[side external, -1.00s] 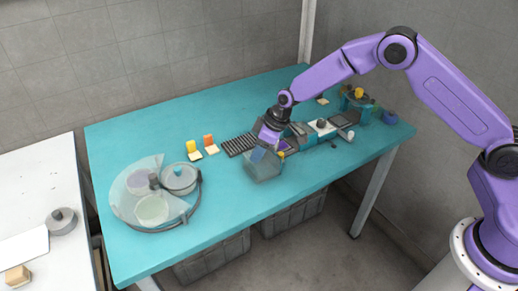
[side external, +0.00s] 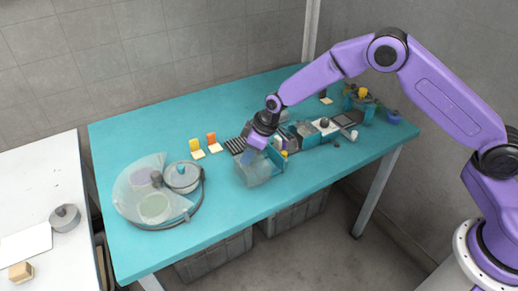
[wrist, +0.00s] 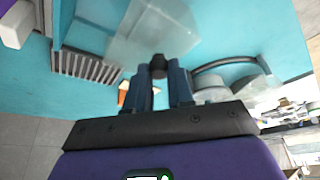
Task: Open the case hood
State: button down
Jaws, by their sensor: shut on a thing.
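The case hood (side external: 262,172) is a clear, boxy cover near the front middle of the teal table. It also shows in the wrist view (wrist: 150,32) just beyond my fingers. My gripper (side external: 248,156) is at its upper left side. In the wrist view my two blue-grey fingers (wrist: 160,80) are shut on a small dark knob (wrist: 158,66), seemingly the hood's. The case (side external: 279,156) shows teal and grey parts just right of the hood. How far the hood is tilted is hard to tell.
Left on the table (side external: 122,252) stands a round tray with discs under a clear cover (side external: 138,205) and a lidded pot (side external: 182,178). Yellow and orange pieces (side external: 212,142) and a dark ribbed rack (side external: 235,146) lie behind the hood. Several tools (side external: 328,127) lie to the right.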

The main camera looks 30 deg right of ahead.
jog(key=shift+a, duration=1.35)
jog(key=c, duration=1)
grip_release()
jog(key=v, duration=1.7)
jog(key=shift+s+d+r, duration=0.1)
jog(key=shift+r, duration=0.1)
